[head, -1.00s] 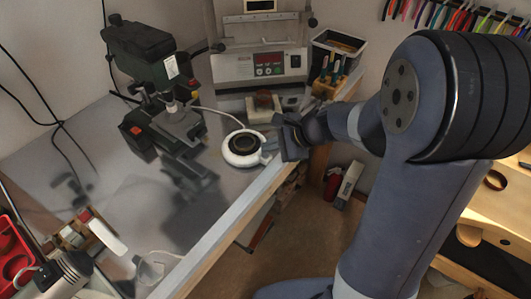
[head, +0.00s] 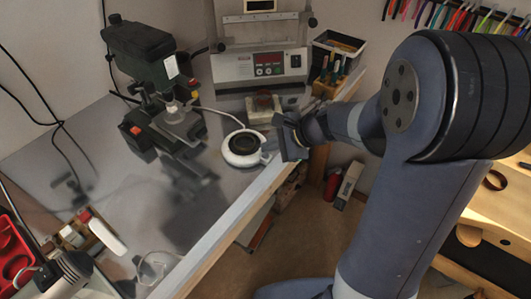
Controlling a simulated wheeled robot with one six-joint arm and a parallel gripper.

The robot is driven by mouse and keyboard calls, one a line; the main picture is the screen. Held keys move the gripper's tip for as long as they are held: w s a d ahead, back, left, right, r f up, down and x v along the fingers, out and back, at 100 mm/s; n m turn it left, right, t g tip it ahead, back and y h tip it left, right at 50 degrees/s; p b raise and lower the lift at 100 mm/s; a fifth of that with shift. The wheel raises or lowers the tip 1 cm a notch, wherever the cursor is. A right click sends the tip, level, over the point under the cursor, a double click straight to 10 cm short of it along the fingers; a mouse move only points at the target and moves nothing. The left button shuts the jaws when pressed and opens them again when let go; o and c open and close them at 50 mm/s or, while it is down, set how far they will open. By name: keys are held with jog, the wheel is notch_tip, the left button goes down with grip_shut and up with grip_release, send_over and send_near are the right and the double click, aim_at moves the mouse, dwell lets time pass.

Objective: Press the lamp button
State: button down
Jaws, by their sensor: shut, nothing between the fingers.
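A round white device with a dark ring-shaped top (head: 243,149) lies on the grey metal table, near its right edge. A pale cable runs from it toward the back left; it looks like the lamp button. My gripper (head: 270,150) is just right of it, low over the table edge, with the tips pointing left at its side. The fingers are shut and empty. The tips are small and dark here, so I cannot tell whether they touch the white rim. A silver cylindrical lamp-like head (head: 68,274) shows at the bottom left corner.
A green drill press (head: 145,55) stands at the back left. A grey machine with a red display (head: 260,67) and a small red-and-tan block (head: 263,105) are behind the button. A small box (head: 85,230) and clear goggles (head: 157,266) lie front left. The middle table is mostly bare.

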jog(key=shift+f+b, duration=0.4)
jog(key=shift+b, duration=0.05)
jog(key=shift+f, duration=0.15)
dwell(0.5)
jog(key=shift+r+p, duration=0.3)
jog(key=shift+r, duration=0.3)
notch_tip(320, 180, up, 6)
jog(key=p, duration=0.5)
